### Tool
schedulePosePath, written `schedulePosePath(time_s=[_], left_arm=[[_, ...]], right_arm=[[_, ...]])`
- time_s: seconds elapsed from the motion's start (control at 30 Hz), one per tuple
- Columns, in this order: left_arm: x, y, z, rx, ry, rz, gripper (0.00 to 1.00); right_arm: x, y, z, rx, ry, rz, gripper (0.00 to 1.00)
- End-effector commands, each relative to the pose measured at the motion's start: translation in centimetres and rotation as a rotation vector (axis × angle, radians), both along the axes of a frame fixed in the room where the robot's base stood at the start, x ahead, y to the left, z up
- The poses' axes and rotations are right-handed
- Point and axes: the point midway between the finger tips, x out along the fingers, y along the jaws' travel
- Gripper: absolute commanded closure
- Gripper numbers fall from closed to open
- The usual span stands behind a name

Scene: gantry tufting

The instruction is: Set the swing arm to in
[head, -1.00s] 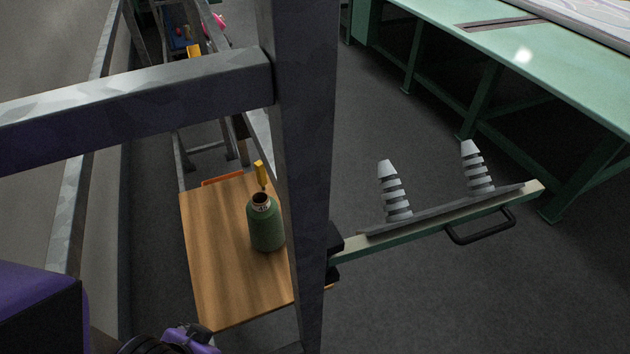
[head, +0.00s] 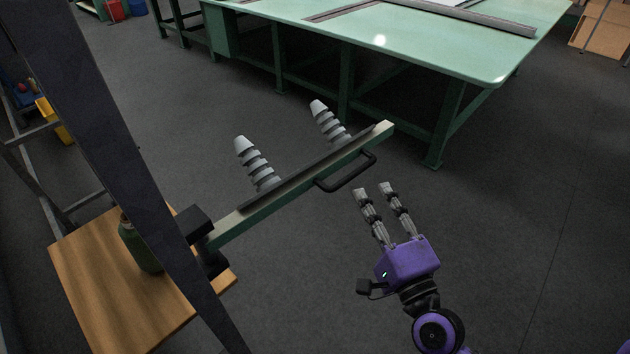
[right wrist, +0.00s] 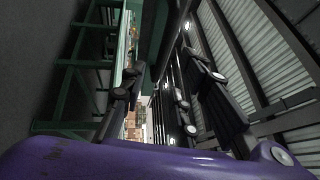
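The swing arm (head: 268,208) is a pale green beam in the head view. It sticks out from a black hinge bracket (head: 197,225) on a dark upright post (head: 112,150), towards the upper right. It carries two grey ribbed cones (head: 257,165) on a dark strip. A black bar handle (head: 350,178) is on its near side by the outer end. My right gripper (head: 374,190) is just below and right of the handle in the picture, fingers apart and empty, with a gap to the handle. My left gripper is out of view.
A wooden shelf (head: 95,275) with a green bottle (head: 140,247) stands behind the post at lower left. A green table (head: 420,45) stands beyond the swing arm. The grey floor on the right is clear. The right wrist view shows dark frames and a corrugated wall (right wrist: 270,60).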

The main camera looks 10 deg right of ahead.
Motion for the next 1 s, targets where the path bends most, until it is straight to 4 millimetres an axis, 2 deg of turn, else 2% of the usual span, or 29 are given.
schedulePosePath(time_s=[0.2, 0.5, 0.63, 0.9, 1.0], left_arm=[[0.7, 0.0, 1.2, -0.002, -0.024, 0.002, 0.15], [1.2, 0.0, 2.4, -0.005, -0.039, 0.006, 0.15], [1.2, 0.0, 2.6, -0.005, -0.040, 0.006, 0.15], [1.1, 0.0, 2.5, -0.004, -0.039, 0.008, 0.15], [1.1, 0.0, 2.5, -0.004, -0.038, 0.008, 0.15]], right_arm=[[2.6, 0.4, 1.4, 0.023, -0.014, 0.001, 0.71], [6.8, 1.1, 1.9, 0.018, -0.010, 0.001, 0.71], [7.5, 1.3, 1.9, 0.017, -0.007, 0.001, 0.71], [7.6, 1.3, 1.7, 0.015, -0.005, 0.002, 0.71], [7.6, 1.3, 1.7, 0.015, -0.005, 0.002, 0.84]])
